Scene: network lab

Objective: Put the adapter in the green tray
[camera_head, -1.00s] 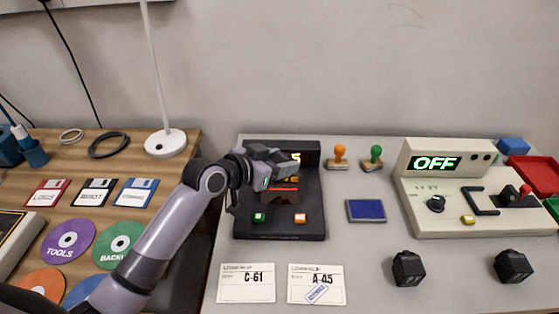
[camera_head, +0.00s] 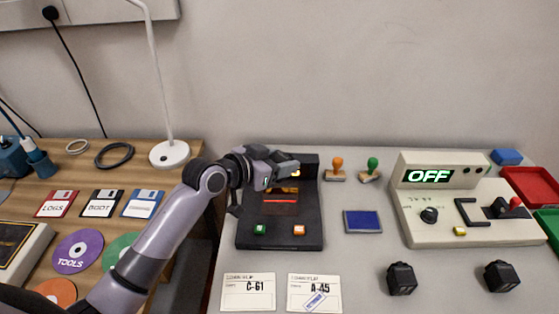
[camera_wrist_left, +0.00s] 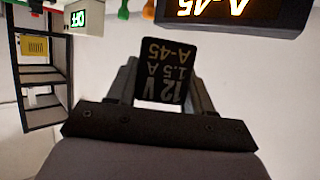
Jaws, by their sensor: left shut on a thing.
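My left gripper (camera_head: 290,168) is over the back of the black scanner (camera_head: 280,230), in front of its display. It is shut on an adapter, a black block labelled "12V 1.5A A-45", which shows between the fingers in the left wrist view (camera_wrist_left: 167,72). In the head view the gripper mostly hides this adapter. The green tray (camera_head: 548,222) is cut off by the right edge. My right gripper is not in view.
The scanner display reads "A-45" in the wrist view (camera_wrist_left: 235,10). The "OFF" console (camera_head: 455,215), two stamps (camera_head: 337,170) and a blue pad (camera_head: 362,222) lie between scanner and green tray. A red tray (camera_head: 530,186) is behind the green one. Two cards lie in front.

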